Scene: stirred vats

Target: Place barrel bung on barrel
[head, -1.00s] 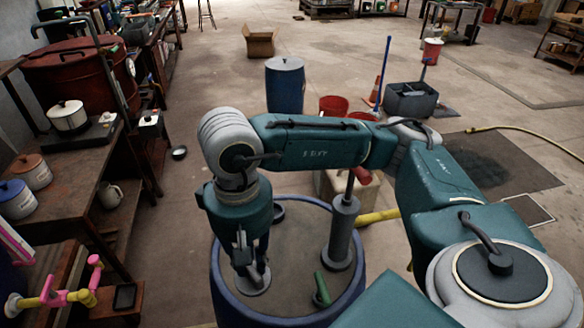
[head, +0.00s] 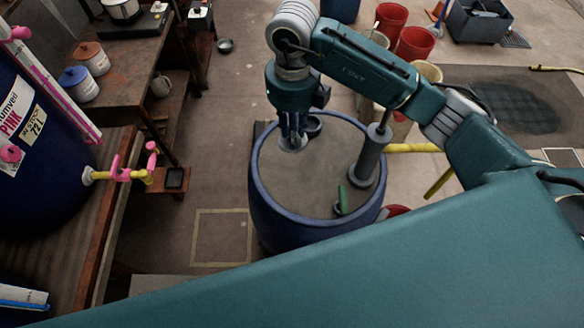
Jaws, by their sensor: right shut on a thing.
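A blue barrel (head: 283,228) with a flat grey-brown top stands in the middle of the head view. My right gripper (head: 293,138) points down over the far left part of that top. It is shut on the barrel bung (head: 292,146), a small pale grey disc mostly hidden by the fingers. I cannot tell whether the bung touches the top. A dark round ring (head: 314,124) on the top shows just right of the gripper, partly hidden. My left gripper is not in view.
A grey upright cylinder with a rod (head: 368,160) and a green handle (head: 342,201) rise from the barrel top's right side. Red buckets (head: 414,43) stand behind. A bench with pink and yellow pipes (head: 125,173) is at left. Floor left of the barrel is clear.

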